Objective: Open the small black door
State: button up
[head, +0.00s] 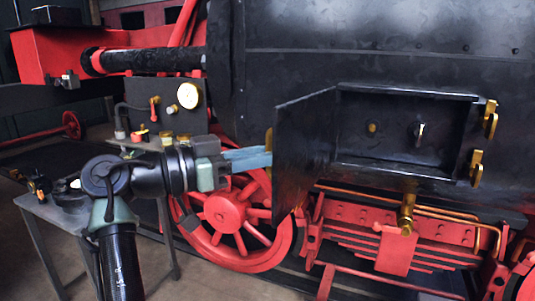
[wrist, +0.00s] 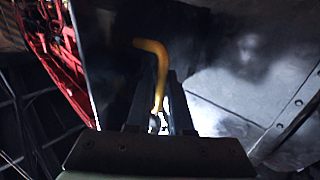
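The small black door (head: 304,150) stands wide open, swung outward on the left side of a black box (head: 405,130) on the engine's flank. The box's inside is visible, with a brass knob and a pale fitting on its back wall. My gripper (head: 262,156) is at the outer face of the door, left of it. A brass handle (head: 268,140) shows partly there. In the wrist view the bent brass handle (wrist: 153,50) runs down between my two fingers (wrist: 163,100), which look closed on its stem. The exact contact is dark and hard to see.
Brass latches (head: 490,120) sit on the box's right edge. A brass valve (head: 407,208) and copper pipes lie below it. A red wheel (head: 232,215) is under my gripper. A grey table (head: 60,212) with small parts stands at the left.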

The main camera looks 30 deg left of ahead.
jog(key=shift+o, duration=0.2)
jog(key=shift+w, duration=0.1)
jog(key=b+v, duration=0.3)
jog(key=v, duration=1)
jog(key=shift+b, duration=0.3)
jog(key=shift+w+f, duration=0.1)
